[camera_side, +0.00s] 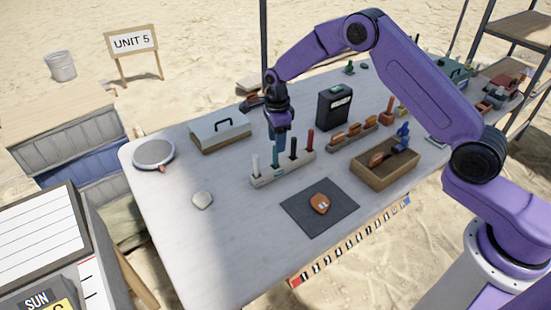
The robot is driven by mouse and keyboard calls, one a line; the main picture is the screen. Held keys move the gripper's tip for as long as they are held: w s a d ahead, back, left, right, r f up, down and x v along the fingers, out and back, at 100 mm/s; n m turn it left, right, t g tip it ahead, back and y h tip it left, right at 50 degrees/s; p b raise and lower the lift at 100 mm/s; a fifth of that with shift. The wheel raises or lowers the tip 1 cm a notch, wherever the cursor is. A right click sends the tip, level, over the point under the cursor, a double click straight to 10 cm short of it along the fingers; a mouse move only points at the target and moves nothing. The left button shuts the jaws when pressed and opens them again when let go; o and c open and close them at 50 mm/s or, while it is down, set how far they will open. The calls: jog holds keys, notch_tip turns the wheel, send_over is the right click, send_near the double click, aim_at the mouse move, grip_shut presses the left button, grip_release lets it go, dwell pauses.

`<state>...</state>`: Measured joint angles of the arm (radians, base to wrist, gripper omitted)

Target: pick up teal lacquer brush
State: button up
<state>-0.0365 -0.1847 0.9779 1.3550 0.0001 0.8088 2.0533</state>
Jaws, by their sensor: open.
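A pale rack (284,171) stands on the table and holds several upright brushes: a white one at the left, the teal lacquer brush (275,160), a black one and a red one. My gripper (278,148) points straight down at the teal brush and is open. Its fingers overlap the brush's upper part in this view, so the top of the brush is hidden. I cannot tell whether the fingers touch it.
The black brush (293,148) and white brush (255,164) stand close on either side. A dark mat (296,217) with an orange-brown piece lies in front. A wooden tray (375,181) and a black box (334,107) are to the right. The table's left front is mostly clear.

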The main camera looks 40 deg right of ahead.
aim_at(276, 162)
jog(key=shift+w+a+f, duration=0.1)
jog(key=shift+w+f, duration=0.05)
jog(key=shift+f, duration=2.5)
grip_shut()
